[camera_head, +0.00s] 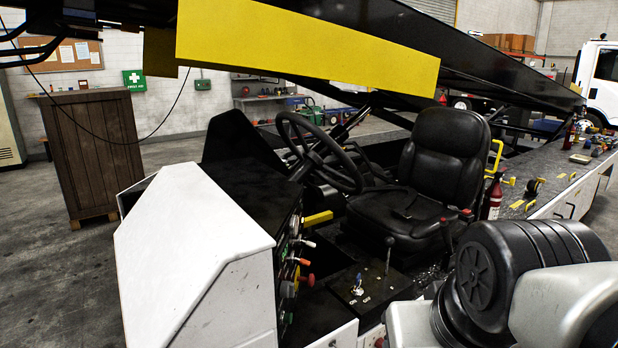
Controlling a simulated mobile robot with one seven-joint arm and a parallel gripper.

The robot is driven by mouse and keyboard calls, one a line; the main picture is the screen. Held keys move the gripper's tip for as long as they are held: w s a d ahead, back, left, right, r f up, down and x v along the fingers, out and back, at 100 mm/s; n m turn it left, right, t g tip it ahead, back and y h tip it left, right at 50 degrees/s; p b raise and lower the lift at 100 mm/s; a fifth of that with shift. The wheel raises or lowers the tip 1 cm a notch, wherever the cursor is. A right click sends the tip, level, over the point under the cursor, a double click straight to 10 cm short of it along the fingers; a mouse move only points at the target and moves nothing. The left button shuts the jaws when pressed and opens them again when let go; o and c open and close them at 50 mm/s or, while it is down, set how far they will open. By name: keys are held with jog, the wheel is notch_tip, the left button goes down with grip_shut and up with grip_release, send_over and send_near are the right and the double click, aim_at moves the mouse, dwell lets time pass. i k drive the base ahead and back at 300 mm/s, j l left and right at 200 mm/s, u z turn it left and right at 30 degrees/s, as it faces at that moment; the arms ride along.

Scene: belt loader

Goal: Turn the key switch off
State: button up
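The dashboard side panel (288,270) carries several knobs, levers and lights, seen at a steep angle. It has a red knob (306,280), an orange-red lever (299,261) and a white-tipped lever (305,243). I cannot tell which of these small controls is the key switch. A small blue and white control (357,286) stands on the low console beside the seat; its kind is unclear. My arm fills the lower right corner, but my gripper is out of the picture.
A black seat (432,165) and steering wheel (320,152) stand behind the console. A white cowl (185,255) shields the panel on the left. A black belt boom with a yellow plate (305,50) crosses overhead. A red extinguisher (492,198) stands right of the seat.

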aim_at(355, 291)
jog(key=i+l+u, duration=0.2)
jog(key=i+l, duration=0.15)
jog(key=l, duration=0.3)
jog(key=i+l+u, duration=0.2)
jog(key=i+l, duration=0.15)
jog(key=l, duration=0.35)
